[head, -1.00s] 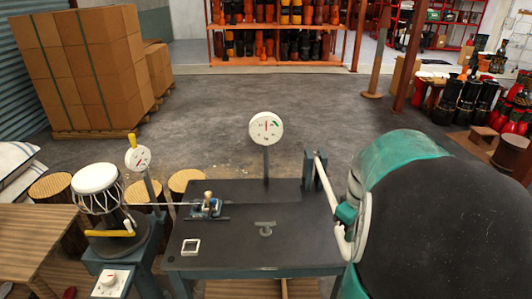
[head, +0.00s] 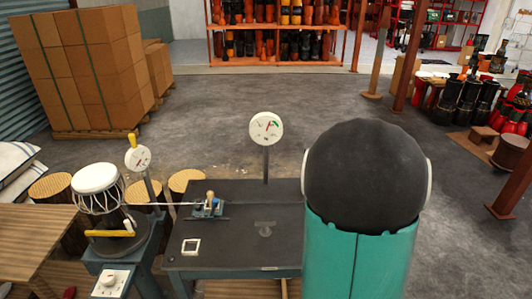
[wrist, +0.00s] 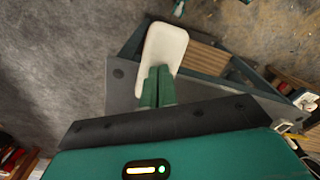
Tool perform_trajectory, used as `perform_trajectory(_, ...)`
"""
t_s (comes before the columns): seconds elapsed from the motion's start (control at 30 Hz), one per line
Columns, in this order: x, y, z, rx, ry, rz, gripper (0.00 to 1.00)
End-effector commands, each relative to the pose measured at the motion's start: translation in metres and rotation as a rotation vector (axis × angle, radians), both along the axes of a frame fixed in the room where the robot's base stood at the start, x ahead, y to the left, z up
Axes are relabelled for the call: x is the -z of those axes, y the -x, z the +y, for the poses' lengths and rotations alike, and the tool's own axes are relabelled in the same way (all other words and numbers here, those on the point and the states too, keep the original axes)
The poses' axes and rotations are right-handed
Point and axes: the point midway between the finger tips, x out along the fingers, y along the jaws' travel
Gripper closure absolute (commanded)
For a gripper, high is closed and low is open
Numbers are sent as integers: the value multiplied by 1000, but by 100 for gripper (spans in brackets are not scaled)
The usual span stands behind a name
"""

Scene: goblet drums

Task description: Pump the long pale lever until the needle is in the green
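The long pale lever shows in the wrist view (wrist: 165,48) as a pale bar beneath my gripper's fingertips. In the head view my arm hides the lever and its post. My gripper (wrist: 158,85) has its two green fingers together and over the pale bar; I cannot tell whether they touch it. My gripper is hidden in the head view. The large round gauge (head: 266,128) stands upright behind the dark bench (head: 235,245). It has a green mark at its upper right and a small red needle near the top; its exact reading is too small to tell.
A white-topped drum (head: 97,185) with a yellow handle stands left of the bench, beside a small gauge (head: 138,158). A small blue clamp (head: 208,207) sits on the bench. Stacked boxes (head: 85,70) stand at the back left. The floor behind the bench is clear.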

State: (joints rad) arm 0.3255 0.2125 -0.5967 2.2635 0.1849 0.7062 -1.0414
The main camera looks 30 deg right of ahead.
Motion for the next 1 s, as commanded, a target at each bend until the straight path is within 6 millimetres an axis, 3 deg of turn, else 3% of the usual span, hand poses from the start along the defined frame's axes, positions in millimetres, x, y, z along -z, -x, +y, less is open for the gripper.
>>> perform_trajectory(0.2,26,0,1,1,-5,6,100)
perform_trajectory(0.33,22,0,1,-1,-3,2,100)
perform_trajectory(1.0,-97,6,4,-2,0,-2,100)
